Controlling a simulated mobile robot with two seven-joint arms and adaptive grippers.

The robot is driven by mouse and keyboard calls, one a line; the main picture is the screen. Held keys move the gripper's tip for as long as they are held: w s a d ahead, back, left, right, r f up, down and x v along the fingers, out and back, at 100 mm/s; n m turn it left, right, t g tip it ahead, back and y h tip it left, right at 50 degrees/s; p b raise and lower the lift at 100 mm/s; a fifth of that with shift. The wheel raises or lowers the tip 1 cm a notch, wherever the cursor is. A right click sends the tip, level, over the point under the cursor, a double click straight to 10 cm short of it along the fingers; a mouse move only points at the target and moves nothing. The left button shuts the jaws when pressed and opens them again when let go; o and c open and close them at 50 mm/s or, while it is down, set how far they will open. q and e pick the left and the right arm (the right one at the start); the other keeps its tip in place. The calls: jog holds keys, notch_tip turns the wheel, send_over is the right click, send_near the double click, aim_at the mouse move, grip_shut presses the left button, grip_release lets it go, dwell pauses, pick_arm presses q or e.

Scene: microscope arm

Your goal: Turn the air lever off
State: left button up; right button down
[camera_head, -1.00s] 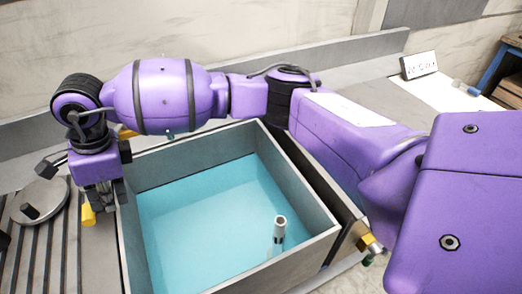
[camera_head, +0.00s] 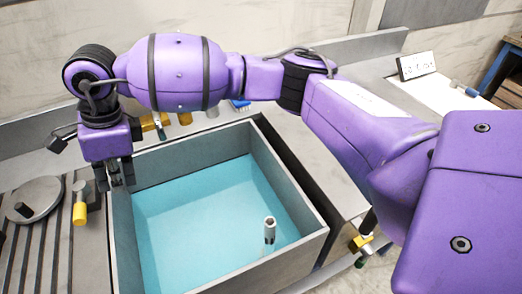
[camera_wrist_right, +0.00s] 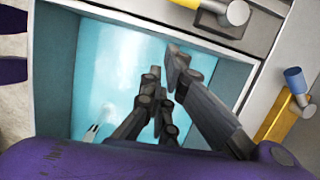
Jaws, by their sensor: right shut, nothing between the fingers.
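A yellow-and-grey lever-like piece (camera_head: 80,204) stands on the ledge left of the sink. In the right wrist view, a similar yellow and grey fitting (camera_wrist_right: 230,12) is at the top edge. A yellow fitting with a blue cap (camera_wrist_right: 295,90) is at the right. I cannot tell which of these is the air lever. My right gripper (camera_head: 124,185) is shut and empty, over the sink's left wall in the head view, just right of the yellow-and-grey piece and apart from it. Its dark fingers (camera_wrist_right: 165,72) also show in the wrist view. My left gripper is not in view.
The sink (camera_head: 290,195) has high grey walls, a blue bottom and an upright tube (camera_head: 269,231). A round grey disc (camera_head: 38,200) lies on the ribbed ledge at left. Yellow fittings (camera_head: 152,121) stand behind the sink.

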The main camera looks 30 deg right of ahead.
jog(key=a+v, duration=0.1)
jog(key=v, duration=0.5)
jog(key=shift+r, duration=0.35)
jog(key=shift+d, duration=0.1)
